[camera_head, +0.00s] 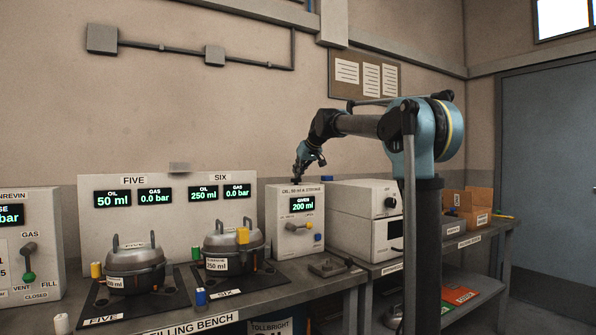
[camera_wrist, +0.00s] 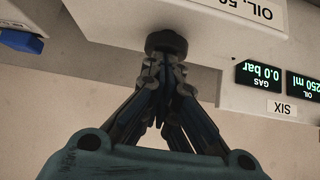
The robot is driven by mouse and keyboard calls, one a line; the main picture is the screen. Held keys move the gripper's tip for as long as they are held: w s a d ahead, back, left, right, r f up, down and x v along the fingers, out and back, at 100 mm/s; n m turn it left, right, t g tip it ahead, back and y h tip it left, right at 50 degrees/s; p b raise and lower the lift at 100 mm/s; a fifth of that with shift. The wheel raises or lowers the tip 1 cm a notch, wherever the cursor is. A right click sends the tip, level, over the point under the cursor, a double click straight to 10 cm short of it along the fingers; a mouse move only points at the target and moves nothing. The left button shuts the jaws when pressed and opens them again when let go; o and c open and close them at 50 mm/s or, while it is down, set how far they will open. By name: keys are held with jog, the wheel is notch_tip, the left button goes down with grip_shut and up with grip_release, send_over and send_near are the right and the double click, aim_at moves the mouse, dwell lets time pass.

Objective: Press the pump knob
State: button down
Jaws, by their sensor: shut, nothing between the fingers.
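The oil pump (camera_head: 275,215) is a pale box labelled "OIL, 50 ml A STROKE", with a green display reading 200 ml. A dark round knob (camera_wrist: 166,42) shows in the wrist view right at my fingertips, by the edge of the pump box (camera_wrist: 235,15). My gripper (camera_head: 296,178) points down over the top of the pump in the head view. My gripper (camera_wrist: 163,62) is shut with its fingers together and holds nothing. The fingertips overlap the knob in the picture; I cannot tell whether they press on it. In the head view the knob is mostly hidden by the fingers.
Two lidded pots, five (camera_head: 134,267) and six (camera_head: 231,248), stand left of the pump. Panel six reads oil 250 ml, panel five 50 ml; both gas displays read 0.0 bar. A white machine (camera_head: 352,208) stands close right of the pump.

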dwell(0.3)
jog(key=shift+r, duration=0.25)
jog(key=r, duration=0.3)
jog(key=shift+s+d+r, duration=0.25)
jog(key=shift+r, duration=0.15)
jog(key=v, duration=0.9)
jog(key=shift+d, duration=0.1)
jog(key=s+d+f+m+g+h, duration=0.1)
jog(key=s+d+f, duration=0.6)
jog(key=s+f, duration=0.8)
jog(key=s+d+f+m+g+h, duration=0.2)
jog(key=s+d+f, duration=0.6)
jog(key=s+f, duration=0.7)
jog(key=s+d+f+m+g+h, duration=0.2)
jog(key=s+d+f, duration=0.5)
jog(key=s+f, duration=0.8)
notch_tip(320, 180, down, 10)
jog(key=shift+s+d+f+m+g, duration=0.3)
jog(key=shift+s+m, duration=0.1)
jog(key=shift+m, duration=0.4)
